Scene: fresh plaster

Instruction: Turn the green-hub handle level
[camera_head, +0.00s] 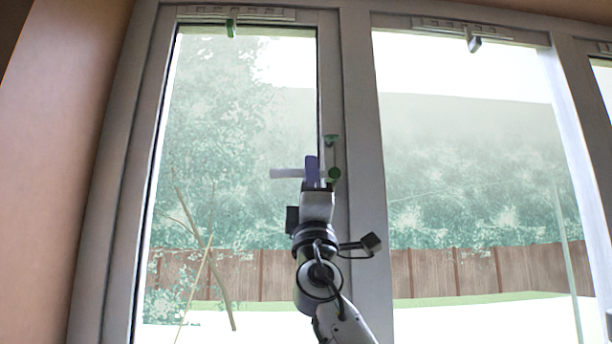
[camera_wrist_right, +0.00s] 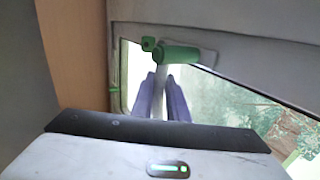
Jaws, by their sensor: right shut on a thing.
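The handle is a pale bar (camera_head: 286,173) with a round green hub (camera_head: 334,174) on the window's middle upright. In the head view the bar points left from the hub and looks about level. My right gripper (camera_head: 312,168) comes up from below with its purple fingers across the bar, close to the hub. In the right wrist view the green hub (camera_wrist_right: 178,55) is just beyond the fingertips, and the pale bar (camera_wrist_right: 159,88) runs between the two purple fingers, which are shut on it. The fingers hide part of the bar. My left gripper is not in view.
A small green fitting (camera_head: 331,140) sits on the upright just above the hub. Another green piece (camera_head: 232,28) is at the left pane's top, and a grey latch (camera_head: 473,42) at the right pane's top. A plain wall (camera_head: 62,170) stands at the left.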

